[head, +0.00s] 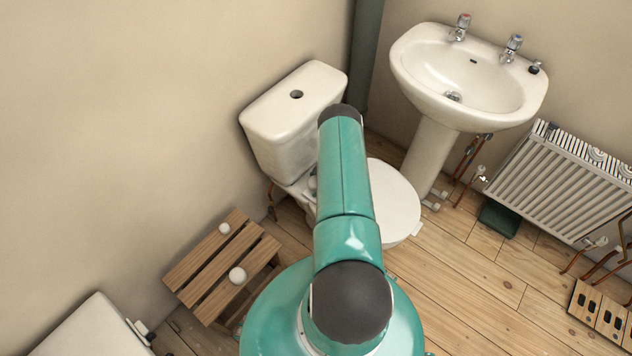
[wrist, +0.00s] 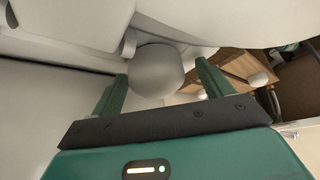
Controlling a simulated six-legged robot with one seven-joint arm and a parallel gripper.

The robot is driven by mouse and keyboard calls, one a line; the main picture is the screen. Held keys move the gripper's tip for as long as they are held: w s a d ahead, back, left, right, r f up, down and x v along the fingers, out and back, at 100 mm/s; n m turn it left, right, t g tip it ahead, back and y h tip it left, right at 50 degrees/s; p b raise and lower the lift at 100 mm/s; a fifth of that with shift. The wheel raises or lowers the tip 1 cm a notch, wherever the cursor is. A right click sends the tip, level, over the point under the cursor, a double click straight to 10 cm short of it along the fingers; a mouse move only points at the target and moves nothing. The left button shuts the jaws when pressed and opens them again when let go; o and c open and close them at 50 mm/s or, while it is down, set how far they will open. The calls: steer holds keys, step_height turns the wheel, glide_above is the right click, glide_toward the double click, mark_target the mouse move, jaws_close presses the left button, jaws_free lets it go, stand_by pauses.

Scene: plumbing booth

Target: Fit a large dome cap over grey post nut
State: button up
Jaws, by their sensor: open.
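In the wrist view a large pale grey dome cap (wrist: 156,74) sits between the two green fingers of my gripper (wrist: 160,70). The fingers are open, with a narrow gap on each side of the dome. The dome is right against the white ceramic of the toilet (wrist: 75,20). No grey post nut shows apart from it; whether one is under the dome is hidden. In the head view my arm hides my gripper and the dome. Two white round caps, one smaller (head: 224,229) and one larger (head: 237,275), lie on the slatted wooden stool.
The wooden stool (head: 206,262) stands left of the toilet (head: 292,115) in the head view, and shows at the right in the wrist view (wrist: 236,70). A pedestal basin (head: 430,150) and radiator (head: 560,180) stand to the right. The floor (head: 465,285) there is mostly clear.

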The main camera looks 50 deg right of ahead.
steer(key=v, duration=1.3)
steer(key=shift+d+r, duration=0.15)
steer(key=shift+r, duration=0.2)
steer(key=shift+s, duration=0.2)
